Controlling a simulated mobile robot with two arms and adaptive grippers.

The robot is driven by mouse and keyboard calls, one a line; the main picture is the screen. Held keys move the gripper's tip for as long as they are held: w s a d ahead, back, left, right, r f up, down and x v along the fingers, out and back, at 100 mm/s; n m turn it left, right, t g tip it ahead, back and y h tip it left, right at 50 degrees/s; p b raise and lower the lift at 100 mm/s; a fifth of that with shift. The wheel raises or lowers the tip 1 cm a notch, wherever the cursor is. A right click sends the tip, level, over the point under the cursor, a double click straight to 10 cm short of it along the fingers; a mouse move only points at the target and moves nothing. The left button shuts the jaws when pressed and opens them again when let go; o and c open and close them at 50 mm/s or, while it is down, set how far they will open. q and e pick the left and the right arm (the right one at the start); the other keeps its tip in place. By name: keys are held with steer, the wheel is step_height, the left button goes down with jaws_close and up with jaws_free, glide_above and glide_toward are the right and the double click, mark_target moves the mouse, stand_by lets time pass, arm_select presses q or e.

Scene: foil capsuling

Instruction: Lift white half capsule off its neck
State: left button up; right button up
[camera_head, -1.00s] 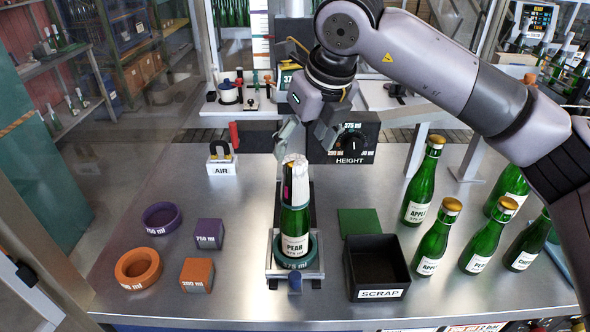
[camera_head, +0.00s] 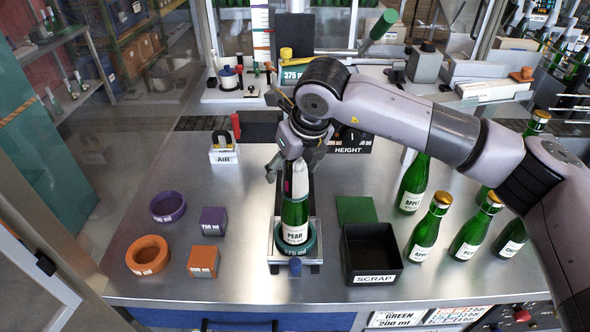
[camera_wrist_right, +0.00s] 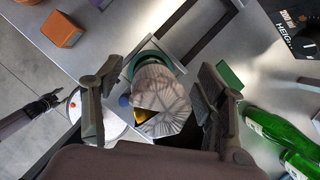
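The white half capsule (camera_head: 299,180) sits on the neck of the green bottle labelled PEAR (camera_head: 294,211), covering the right side. A dark and pink strip shows at its left. The bottle stands upright in a green 375 ml ring (camera_head: 295,249) on a metal fixture. My right gripper (camera_head: 291,167) is over the bottle's top, which it partly hides. In the right wrist view the capsule's crinkled top (camera_wrist_right: 160,97) lies between the two open fingers (camera_wrist_right: 153,107), with a gap on each side. A gold patch shows at its edge. My left gripper is not in view in the head camera.
The black SCRAP bin (camera_head: 372,256) stands right of the fixture, a green pad (camera_head: 356,210) behind it. Several green bottles (camera_head: 427,228) stand farther right. Purple and orange rings and blocks (camera_head: 203,260) lie at left. The HEIGHT panel (camera_head: 350,139) is behind.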

steer(key=c, duration=0.8)
steer(key=shift+r, duration=0.1)
steer(key=shift+r+b, duration=0.4)
steer(key=shift+r, duration=0.2)
step_height(320, 180, up, 18)
steer(key=b, duration=0.5)
steer(key=shift+f+b, duration=2)
steer(key=shift+f, duration=0.55)
